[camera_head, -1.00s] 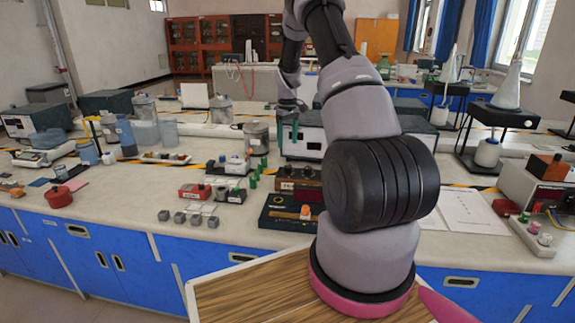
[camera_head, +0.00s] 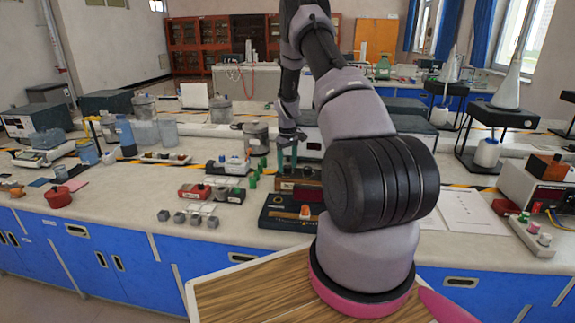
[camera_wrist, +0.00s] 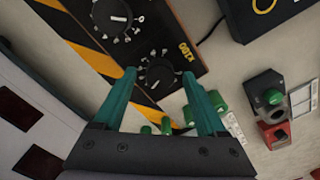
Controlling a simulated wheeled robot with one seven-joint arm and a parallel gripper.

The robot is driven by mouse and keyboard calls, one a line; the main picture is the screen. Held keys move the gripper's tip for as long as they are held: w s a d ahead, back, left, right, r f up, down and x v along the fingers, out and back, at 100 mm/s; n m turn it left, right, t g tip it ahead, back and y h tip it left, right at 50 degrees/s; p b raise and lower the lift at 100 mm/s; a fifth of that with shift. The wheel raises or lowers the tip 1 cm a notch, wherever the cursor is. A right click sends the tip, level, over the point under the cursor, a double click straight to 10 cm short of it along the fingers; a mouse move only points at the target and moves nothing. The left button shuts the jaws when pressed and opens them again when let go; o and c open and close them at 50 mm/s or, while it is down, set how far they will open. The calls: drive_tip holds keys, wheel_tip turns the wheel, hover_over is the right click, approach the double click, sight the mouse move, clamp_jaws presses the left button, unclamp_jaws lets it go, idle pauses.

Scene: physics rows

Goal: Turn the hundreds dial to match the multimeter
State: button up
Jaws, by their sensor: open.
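A dark dial panel (camera_wrist: 170,30) with a wood-toned look lies below my gripper in the wrist view. Two black round dials with white pointer marks show on it: an upper one (camera_wrist: 116,18) and a lower one (camera_wrist: 157,74). Yellow lettering beside the lower dial seems to read X100, turned over. My gripper (camera_wrist: 159,76) is open, its teal fingertips on either side of the lower dial in the picture; contact cannot be told. In the head view my gripper (camera_head: 287,165) hangs over the brown dial box (camera_head: 286,185), partly hidden by my arm. I cannot make out a multimeter reading.
A black board (camera_head: 275,213) with an orange knob lies in front of the dial box. Red and black blocks (camera_head: 194,191) and several grey cubes (camera_head: 180,216) stand to its left. Green posts (camera_wrist: 192,115) show near my fingers. Papers (camera_head: 465,210) lie to the right.

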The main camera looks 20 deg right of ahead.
clamp_jaws()
drive_tip(key=shift+m, duration=2.9)
unclamp_jaws()
drive_tip(key=shift+r, duration=0.15)
